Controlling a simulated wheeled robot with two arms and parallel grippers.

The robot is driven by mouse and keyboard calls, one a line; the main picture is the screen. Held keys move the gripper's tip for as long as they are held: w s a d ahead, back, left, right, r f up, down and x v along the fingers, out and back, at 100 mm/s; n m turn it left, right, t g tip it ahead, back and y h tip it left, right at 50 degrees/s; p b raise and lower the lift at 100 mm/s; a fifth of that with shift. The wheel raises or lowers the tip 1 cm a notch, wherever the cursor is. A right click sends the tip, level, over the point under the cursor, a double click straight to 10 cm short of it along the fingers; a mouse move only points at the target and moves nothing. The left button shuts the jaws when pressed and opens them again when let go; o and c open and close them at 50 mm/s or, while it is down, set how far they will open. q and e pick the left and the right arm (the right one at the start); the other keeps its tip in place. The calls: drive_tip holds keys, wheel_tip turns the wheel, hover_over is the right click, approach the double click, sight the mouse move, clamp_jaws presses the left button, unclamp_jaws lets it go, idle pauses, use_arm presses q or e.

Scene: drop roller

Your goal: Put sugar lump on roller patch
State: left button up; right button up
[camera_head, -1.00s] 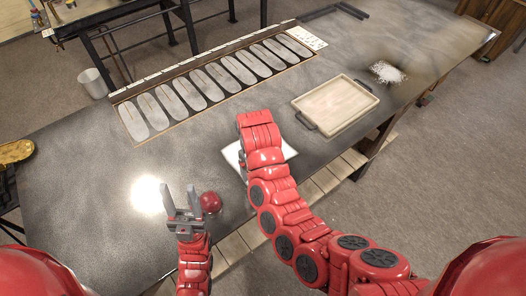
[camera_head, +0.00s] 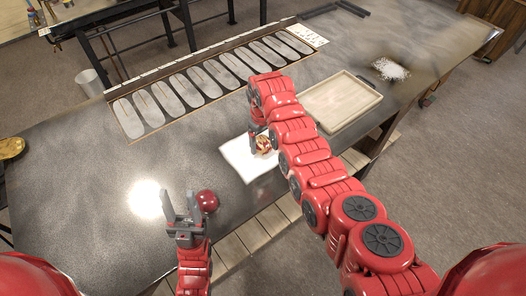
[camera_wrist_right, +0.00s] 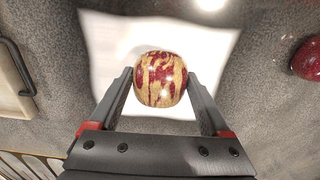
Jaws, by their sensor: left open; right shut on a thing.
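My right gripper (camera_head: 256,138) is over a white square sheet (camera_head: 237,158) and is shut on a red and yellow apple-like fruit (camera_head: 264,145). In the right wrist view the fruit (camera_wrist_right: 161,79) sits between the fingertips, with the sheet (camera_wrist_right: 108,45) behind it. I cannot tell whether the fruit touches the sheet. My left gripper (camera_head: 181,207) is open and empty, beside a dark red ball (camera_head: 208,201). A small heap of white grains (camera_head: 391,69) lies at the far right of the table. I cannot make out a separate sugar lump or name the roller patch for certain.
A long rack of oval grey plates (camera_head: 205,84) lies along the far side. A beige tray with dark handles (camera_head: 372,99) stands right of my right arm, which partly hides it. The grey table (camera_head: 75,170) is clear at the left.

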sight(263, 146)
drive_tip(key=shift+w+d, duration=0.1)
wheel_tip(263, 146, down, 3)
drive_tip(key=shift+r+b, duration=0.1)
drive_tip(key=shift+b, duration=0.65)
drive_tip(key=shift+f, duration=0.4)
drive_tip(key=shift+w, duration=0.1)
drive_tip(key=shift+f, duration=0.1)
drive_tip(key=o, duration=1.4)
